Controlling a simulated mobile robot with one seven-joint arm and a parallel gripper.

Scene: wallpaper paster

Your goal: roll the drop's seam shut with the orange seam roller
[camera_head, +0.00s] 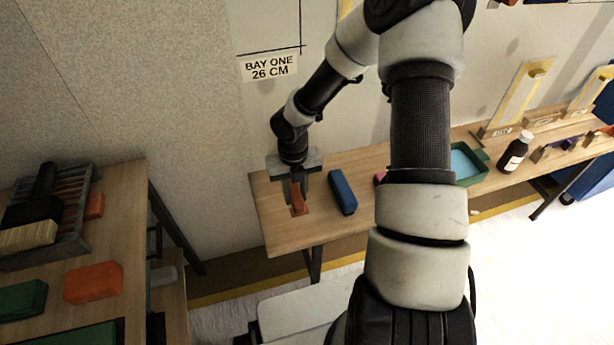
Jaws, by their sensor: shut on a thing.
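My gripper (296,178) points down over the left end of the wooden bench (270,222). It is shut on an orange thing (298,202), which looks like the orange seam roller. The roller's lower end is at the bench top; I cannot tell whether it touches. The fingers hide its upper part. The wall behind has a speckled covering (130,90) on the left and a plainer, paler face on the right. I cannot make out the drop's seam clearly.
A blue block (342,192) lies just right of my gripper. Farther right are a green tray (468,164) and a dark bottle (515,151). A sign (268,68) reads "BAY ONE 26 CM". A left table (135,200) holds a brush (35,212) and blocks. My arm hides the bench's middle.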

